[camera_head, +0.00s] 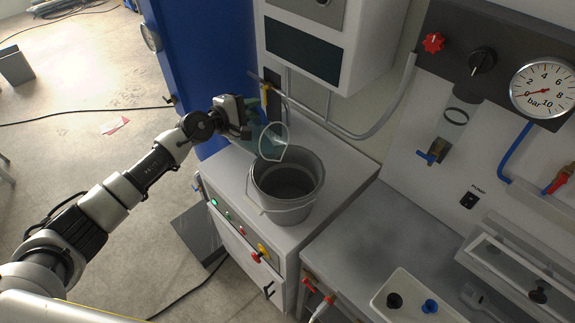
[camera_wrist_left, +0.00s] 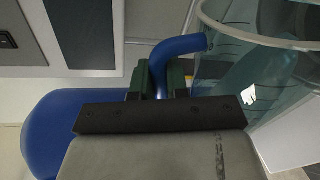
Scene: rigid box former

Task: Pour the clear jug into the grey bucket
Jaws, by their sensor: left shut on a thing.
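The clear jug (camera_head: 271,143) is tilted in the head view, its rim facing right and down over the grey bucket (camera_head: 292,207). In the left wrist view the jug (camera_wrist_left: 285,75) fills the right side, with its blue handle (camera_wrist_left: 180,46) in front of the green fingers. My left gripper (camera_head: 252,118) is shut on the jug's handle and holds it above the left rear of the bucket's rim. The bucket stands upright, open at the top, and looks empty inside. I see no stream of liquid. My right gripper is not in view.
The bucket stands on a grey cabinet (camera_head: 345,178) with buttons on its front. A wall pipe (camera_head: 345,128) and a white unit (camera_head: 305,45) are close behind the jug. A gauge panel (camera_head: 490,110) is at right. A white tray (camera_head: 418,300) lies at lower right.

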